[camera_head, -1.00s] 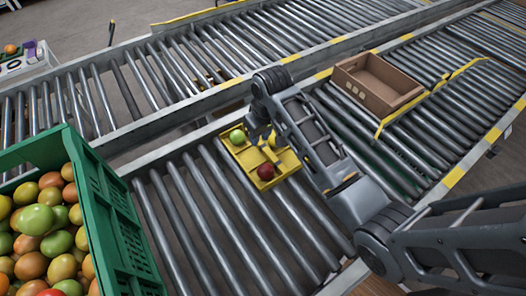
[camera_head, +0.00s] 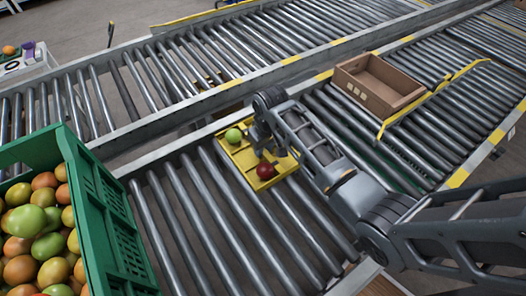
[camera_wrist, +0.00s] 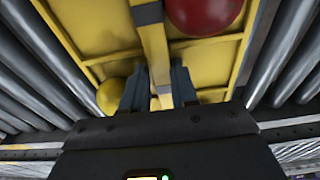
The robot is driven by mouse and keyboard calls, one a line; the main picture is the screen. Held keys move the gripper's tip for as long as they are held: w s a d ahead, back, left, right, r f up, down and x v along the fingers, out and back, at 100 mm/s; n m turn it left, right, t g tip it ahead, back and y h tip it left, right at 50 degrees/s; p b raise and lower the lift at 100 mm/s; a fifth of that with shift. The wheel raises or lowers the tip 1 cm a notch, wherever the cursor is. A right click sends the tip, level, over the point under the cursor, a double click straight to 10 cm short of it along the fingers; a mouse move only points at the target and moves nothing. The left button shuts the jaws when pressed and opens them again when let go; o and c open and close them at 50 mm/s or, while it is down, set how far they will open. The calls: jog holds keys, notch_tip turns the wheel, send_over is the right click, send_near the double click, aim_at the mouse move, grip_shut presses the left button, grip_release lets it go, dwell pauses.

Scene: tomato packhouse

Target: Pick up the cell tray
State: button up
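The cell tray (camera_head: 236,161) is yellow and shallow, with raised dividers, and lies on the near roller conveyor. A green tomato (camera_head: 234,135) sits in its far left part and a red tomato (camera_head: 265,170) in its near part. The wrist view shows the tray (camera_wrist: 92,28) close up, with the red tomato (camera_wrist: 203,12) at the top and a yellowish tomato (camera_wrist: 110,96) at the left. My gripper (camera_wrist: 159,88) is down at the tray. Its two dark fingers stand tight on either side of the middle divider and appear shut on it. The fingertips are partly hidden.
A green crate (camera_head: 118,238) full of tomatoes stands at the left. An open brown cardboard box (camera_head: 378,84) sits on the conveyor at the upper right, beside a yellow guide rail (camera_head: 432,94). Bare rollers (camera_head: 205,225) lie in front of the tray.

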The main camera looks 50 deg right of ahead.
jog(key=shift+w+d+r, duration=0.1)
jog(key=shift+d+r, duration=0.05)
jog(key=shift+r, duration=0.05)
jog(key=shift+f, duration=0.2)
dwell(0.3)
grip_shut()
